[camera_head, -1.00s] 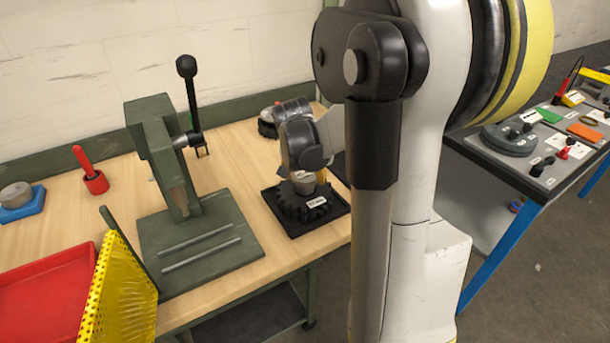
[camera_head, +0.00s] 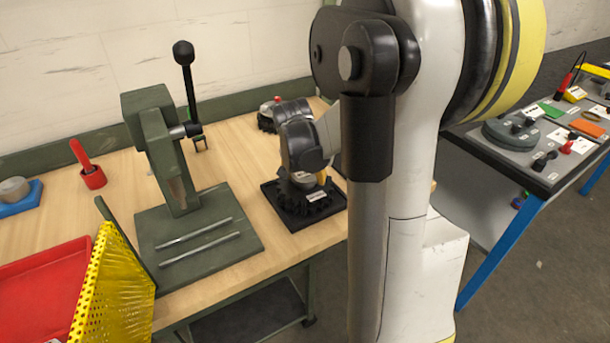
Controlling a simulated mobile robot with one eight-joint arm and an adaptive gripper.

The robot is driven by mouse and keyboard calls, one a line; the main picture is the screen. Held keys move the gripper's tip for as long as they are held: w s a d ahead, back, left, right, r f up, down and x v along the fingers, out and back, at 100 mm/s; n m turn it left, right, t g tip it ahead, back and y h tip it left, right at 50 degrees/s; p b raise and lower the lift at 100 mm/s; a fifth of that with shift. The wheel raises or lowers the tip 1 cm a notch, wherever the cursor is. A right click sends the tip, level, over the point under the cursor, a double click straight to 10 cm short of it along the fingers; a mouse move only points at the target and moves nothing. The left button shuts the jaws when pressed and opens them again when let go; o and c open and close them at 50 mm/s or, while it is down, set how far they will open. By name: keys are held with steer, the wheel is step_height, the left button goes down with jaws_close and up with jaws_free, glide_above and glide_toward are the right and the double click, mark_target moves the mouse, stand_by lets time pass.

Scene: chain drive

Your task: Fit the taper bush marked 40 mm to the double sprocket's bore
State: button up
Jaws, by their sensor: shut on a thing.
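The double sprocket (camera_head: 316,206) is dark and toothed, with a small white label on its side. It sits on a black square base (camera_head: 289,217) on the wooden bench. My gripper (camera_head: 305,178) points down over the middle of the sprocket, shut on a grey metal bush (camera_head: 303,181). The bush is low at the sprocket's bore; I cannot tell how far in it sits. Its marking cannot be read, and my gripper hides much of it.
A green arbor press (camera_head: 180,190) with a black-knobbed lever stands left of the sprocket. A yellow perforated guard (camera_head: 112,290) and a red tray (camera_head: 40,290) are at the front left. Another dark toothed part (camera_head: 266,117) lies behind my gripper. A second table (camera_head: 530,165) stands right.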

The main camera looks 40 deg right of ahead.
steer(key=shift+f+b, duration=0.35)
steer(key=shift+f, duration=0.2)
steer(key=o, duration=1.5)
steer(key=shift+r, duration=0.1)
steer(key=v, duration=1.1)
steer(key=shift+s+a+r, duration=0.1)
steer(key=shift+r, duration=0.3)
steer(key=s+a+n+t+y, duration=0.1)
steer(key=s+a+n, duration=0.2)
steer(key=a, duration=0.5)
steer(key=s+a+f+n+t+y, duration=0.1)
steer(key=s+a+n+t, duration=0.1)
steer(key=a, duration=0.7)
steer(key=s+a+n+t+y, duration=0.1)
steer(key=s+a+n+y, duration=0.1)
steer(key=s+a+n, duration=0.2)
steer(key=shift+s+a+f+n+t, duration=0.15)
steer(key=shift+a+n, duration=0.5)
steer(key=shift+a, duration=0.45)
steer(key=shift+a+f+n+t, duration=0.15)
steer(key=shift+a+n, duration=0.5)
steer(key=shift+a, duration=0.45)
